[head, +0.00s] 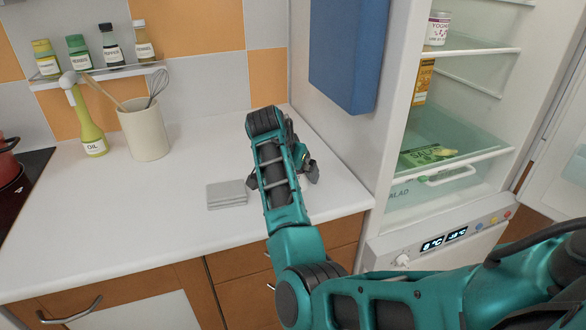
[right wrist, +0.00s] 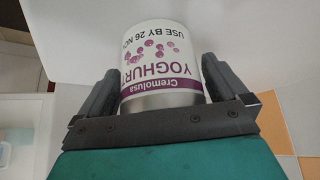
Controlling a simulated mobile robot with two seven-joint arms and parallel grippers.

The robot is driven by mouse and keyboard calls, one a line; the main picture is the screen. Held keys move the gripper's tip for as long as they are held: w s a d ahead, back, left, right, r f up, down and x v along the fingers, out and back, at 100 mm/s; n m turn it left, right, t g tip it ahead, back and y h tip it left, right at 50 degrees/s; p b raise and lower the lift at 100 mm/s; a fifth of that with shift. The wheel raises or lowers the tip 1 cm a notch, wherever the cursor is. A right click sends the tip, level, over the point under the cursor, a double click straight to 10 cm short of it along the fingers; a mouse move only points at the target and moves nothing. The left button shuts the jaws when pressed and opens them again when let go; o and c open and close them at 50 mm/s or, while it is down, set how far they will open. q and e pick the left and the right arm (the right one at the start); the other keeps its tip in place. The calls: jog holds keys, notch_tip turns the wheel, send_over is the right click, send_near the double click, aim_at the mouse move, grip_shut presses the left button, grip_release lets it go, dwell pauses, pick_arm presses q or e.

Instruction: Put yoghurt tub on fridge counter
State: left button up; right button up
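A white yoghurt tub (right wrist: 163,65) with purple lettering shows in the right wrist view, upside down in the picture, between the two fingers of my right gripper (right wrist: 162,85). The fingers meet its sides, so the gripper looks shut on it. In the head view my right gripper (head: 306,166) is over the right part of the white fridge counter (head: 180,205), near the fridge; the held tub is hidden there behind my arm. I cannot tell whether the tub touches the counter. My left gripper is not in view.
Another yoghurt tub (head: 438,28) stands on the upper shelf of the open fridge (head: 390,150). Grey coasters (head: 227,194) lie left of my gripper. A utensil pot (head: 144,134) and an oil bottle (head: 92,130) stand farther left. A blue panel (head: 343,55) hangs on the fridge side. The front-left counter is clear.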

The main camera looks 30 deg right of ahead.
jog(key=shift+a+r, duration=0.1)
jog(key=shift+r, duration=0.2)
jog(key=v, duration=1.1)
jog(key=shift+s+r+p, duration=0.2)
jog(key=shift+r+p, duration=0.05)
jog(key=shift+p, duration=0.2)
jog(key=shift+a, duration=0.1)
